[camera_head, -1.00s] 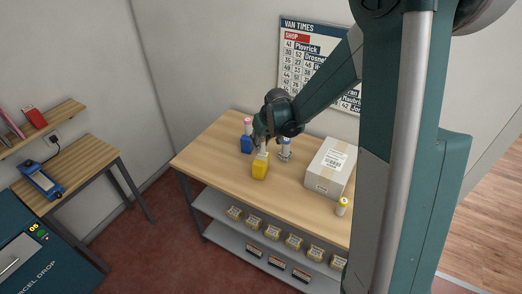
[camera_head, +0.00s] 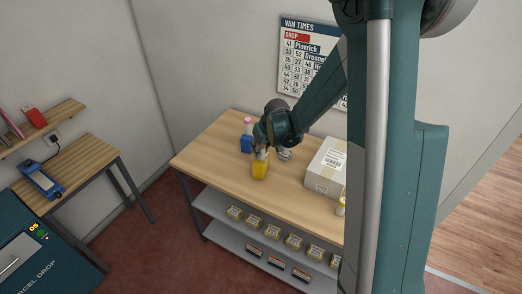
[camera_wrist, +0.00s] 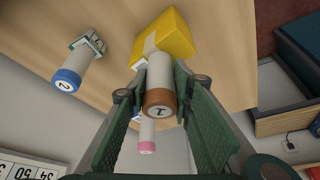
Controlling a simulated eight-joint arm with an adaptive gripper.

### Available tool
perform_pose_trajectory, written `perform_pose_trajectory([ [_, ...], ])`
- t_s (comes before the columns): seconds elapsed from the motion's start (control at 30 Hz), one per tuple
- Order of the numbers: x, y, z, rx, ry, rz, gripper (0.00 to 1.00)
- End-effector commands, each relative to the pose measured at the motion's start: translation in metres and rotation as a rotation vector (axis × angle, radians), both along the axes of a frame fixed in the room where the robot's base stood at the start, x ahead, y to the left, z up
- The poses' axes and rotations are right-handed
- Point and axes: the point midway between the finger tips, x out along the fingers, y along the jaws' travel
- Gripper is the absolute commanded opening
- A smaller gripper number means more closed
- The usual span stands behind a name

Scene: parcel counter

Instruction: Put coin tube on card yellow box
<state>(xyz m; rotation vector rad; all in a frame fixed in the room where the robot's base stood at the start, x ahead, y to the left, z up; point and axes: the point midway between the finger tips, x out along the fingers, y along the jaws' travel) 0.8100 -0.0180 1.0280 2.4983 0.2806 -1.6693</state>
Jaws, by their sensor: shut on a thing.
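A white coin tube (camera_wrist: 159,72) with a brown end cap marked 1 is between the fingers of my gripper (camera_wrist: 155,105) in the wrist view. My gripper is shut on it. The yellow box (camera_wrist: 172,35) is at the tube's far end; it stands on the table in the head view (camera_head: 260,170), directly under my gripper (camera_head: 262,150). The tube looks upright over the box. I cannot tell whether its lower end touches the box top. In the head view my gripper mostly hides the tube.
A blue box (camera_head: 246,144) with a pink-capped tube (camera_head: 248,123) stands behind left. A white parcel (camera_head: 327,166) and a yellow-capped tube (camera_head: 341,206) are at right. The table's front left is clear.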

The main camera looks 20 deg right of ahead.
Motion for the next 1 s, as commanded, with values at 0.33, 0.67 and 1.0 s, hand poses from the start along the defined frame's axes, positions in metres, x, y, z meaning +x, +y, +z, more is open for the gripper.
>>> perform_pose_trajectory([
  [0.33, 0.000, 0.000, 0.000, 0.000, 0.000, 0.000, 0.38],
  [0.67, 0.000, 0.000, 0.004, 0.000, 0.000, 0.000, 0.38],
  [1.0, -0.009, -0.002, 0.025, 0.000, 0.000, 0.000, 0.38],
])
